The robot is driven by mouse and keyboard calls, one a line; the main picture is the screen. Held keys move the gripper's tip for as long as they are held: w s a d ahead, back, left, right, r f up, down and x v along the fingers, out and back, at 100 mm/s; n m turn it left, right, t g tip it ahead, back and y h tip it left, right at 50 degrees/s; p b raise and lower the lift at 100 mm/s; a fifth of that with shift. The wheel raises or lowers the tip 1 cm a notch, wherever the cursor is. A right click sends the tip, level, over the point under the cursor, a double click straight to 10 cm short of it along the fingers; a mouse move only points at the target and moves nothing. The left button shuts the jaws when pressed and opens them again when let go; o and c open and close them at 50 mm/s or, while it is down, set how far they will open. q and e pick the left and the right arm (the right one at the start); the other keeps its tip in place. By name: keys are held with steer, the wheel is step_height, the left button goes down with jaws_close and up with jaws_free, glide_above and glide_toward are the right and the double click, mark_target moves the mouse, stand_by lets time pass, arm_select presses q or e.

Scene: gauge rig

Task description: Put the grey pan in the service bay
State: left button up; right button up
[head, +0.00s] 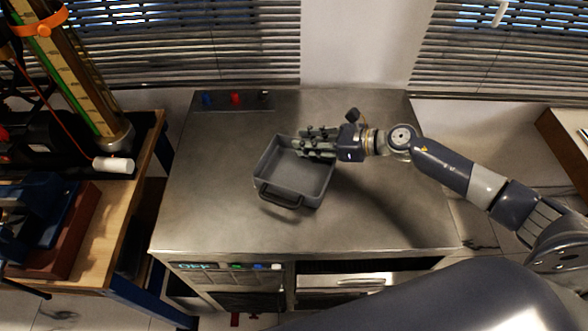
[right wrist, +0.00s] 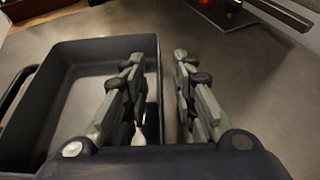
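The grey pan (head: 292,175), a square open tray with a dark handle on its near side, sits on the metal cabinet top (head: 390,220). It also shows in the right wrist view (right wrist: 75,95), at the left. My right gripper (head: 302,143) is at the pan's far right wall. In the right wrist view its two fingers (right wrist: 160,75) are apart, one over the pan's inside and one outside, with the wall between them. I cannot tell if either finger touches it. No part is labelled as the service bay; a dark opening (head: 325,267) shows in the cabinet front. My left gripper is out of view.
Blue, red and black knobs (head: 236,98) stand at the cabinet's back left. Labelled controls (head: 235,266) line its front edge. A wooden bench (head: 100,225) with a tall gauge (head: 75,75) stands at the left. The cabinet top around the pan is clear.

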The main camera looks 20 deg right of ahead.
steer(key=shift+w+a+f, duration=0.15)
steer(key=shift+a, duration=0.1)
steer(key=shift+c, duration=0.6)
jaws_close()
